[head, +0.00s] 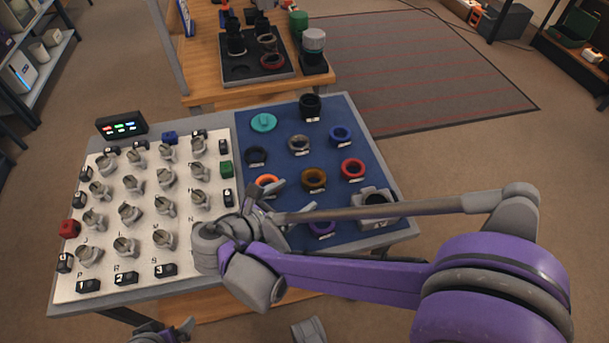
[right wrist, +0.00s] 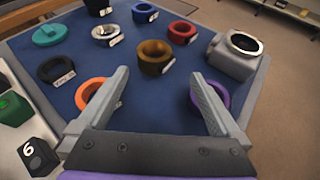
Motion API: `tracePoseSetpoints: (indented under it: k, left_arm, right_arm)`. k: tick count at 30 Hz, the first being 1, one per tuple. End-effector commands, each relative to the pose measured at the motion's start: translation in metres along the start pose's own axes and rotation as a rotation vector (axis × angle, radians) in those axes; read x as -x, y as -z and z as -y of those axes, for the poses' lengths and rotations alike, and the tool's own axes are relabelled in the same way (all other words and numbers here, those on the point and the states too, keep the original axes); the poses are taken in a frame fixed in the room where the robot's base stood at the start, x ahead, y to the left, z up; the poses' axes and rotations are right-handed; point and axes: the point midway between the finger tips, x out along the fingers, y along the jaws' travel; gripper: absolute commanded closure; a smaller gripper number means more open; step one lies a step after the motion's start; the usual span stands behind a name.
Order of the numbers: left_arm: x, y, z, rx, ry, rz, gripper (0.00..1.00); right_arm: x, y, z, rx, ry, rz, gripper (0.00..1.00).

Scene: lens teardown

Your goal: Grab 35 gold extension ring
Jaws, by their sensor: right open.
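The gold extension ring (head: 314,179) stands on the blue mat (head: 335,110), with a white label at its front. It also shows in the right wrist view (right wrist: 154,58), upper middle, beyond the fingertips. My right gripper (head: 281,203) is open above the near part of the mat, short of the ring and to its left in the head view. In the right wrist view its two fingers (right wrist: 158,78) are spread, with nothing between them. The label's number is too small to read. My left gripper (head: 163,333) is only partly in view at the bottom edge.
An orange ring (right wrist: 93,94) and a purple ring (right wrist: 213,93) lie close to the fingers. A red ring (head: 353,168), grey ring (head: 298,144) and grey block (head: 375,202) are nearby. A white knob panel (head: 110,215) is on the left.

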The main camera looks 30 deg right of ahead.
Motion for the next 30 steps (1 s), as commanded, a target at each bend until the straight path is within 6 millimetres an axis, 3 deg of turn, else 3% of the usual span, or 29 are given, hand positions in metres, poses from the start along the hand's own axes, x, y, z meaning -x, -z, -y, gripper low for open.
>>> tracePoseSetpoints:
  k: [3, 10, 17, 24, 30]
  left_arm:
    - [-0.006, -0.002, 0.000, 0.000, 0.000, 0.002, 0.00]
    - [-0.011, -0.004, 0.000, 0.000, 0.000, 0.004, 0.00]
    - [-0.013, -0.005, 0.000, 0.000, 0.000, 0.005, 0.00]
    - [-0.021, -0.008, 0.000, 0.000, 0.000, 0.008, 0.00]
    - [-0.022, -0.009, 0.000, 0.000, 0.000, 0.008, 0.00]
  right_arm:
    - [-0.006, 0.002, -0.005, 0.042, -0.002, 0.036, 0.00]
    - [-0.042, -0.001, -0.005, 0.044, 0.000, 0.039, 0.00]
    - [-0.060, -0.002, -0.006, 0.044, -0.002, 0.037, 0.00]
    - [-0.095, -0.005, -0.009, 0.043, -0.001, 0.037, 0.00]
    - [-0.105, -0.006, -0.009, 0.044, -0.004, 0.037, 0.00]
